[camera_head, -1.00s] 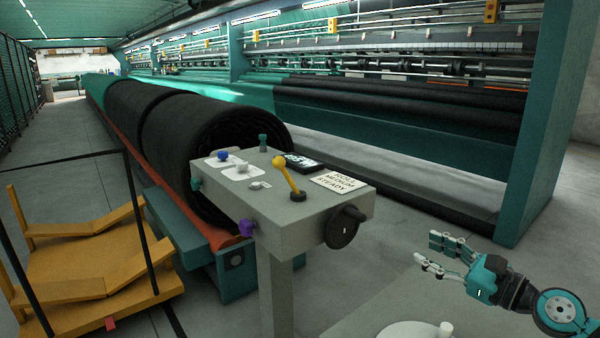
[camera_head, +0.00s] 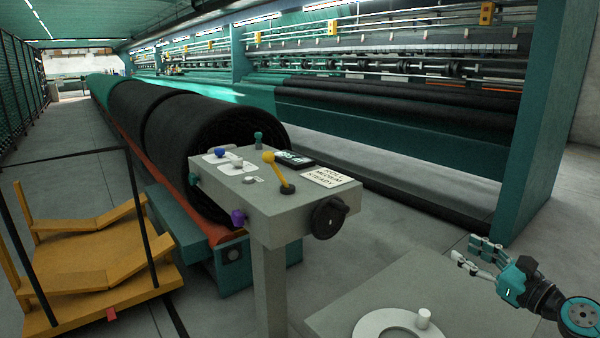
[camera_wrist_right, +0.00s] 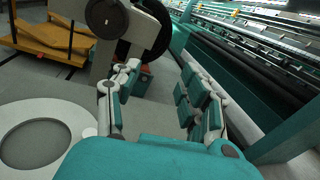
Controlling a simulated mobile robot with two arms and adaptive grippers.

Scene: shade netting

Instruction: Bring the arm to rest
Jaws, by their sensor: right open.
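My right gripper (camera_head: 474,252) is at the lower right of the head view, open and empty, above the floor to the right of the grey control stand (camera_head: 275,222). In the right wrist view its two fingers (camera_wrist_right: 160,95) are spread apart with nothing between them. The stand carries a yellow-knobbed lever (camera_head: 277,170), a black handwheel (camera_head: 328,217) and a small sign (camera_head: 326,177). The gripper is clear of all of these. The handwheel also shows at the top of the right wrist view (camera_wrist_right: 150,25). My left gripper is not in view.
Black netting rolls (camera_head: 215,130) lie behind the stand along the long green machine (camera_head: 400,122). A yellow cart (camera_head: 90,255) stands at the left. Grey floor (camera_head: 395,235) is clear between the stand and the machine's upright (camera_head: 550,120).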

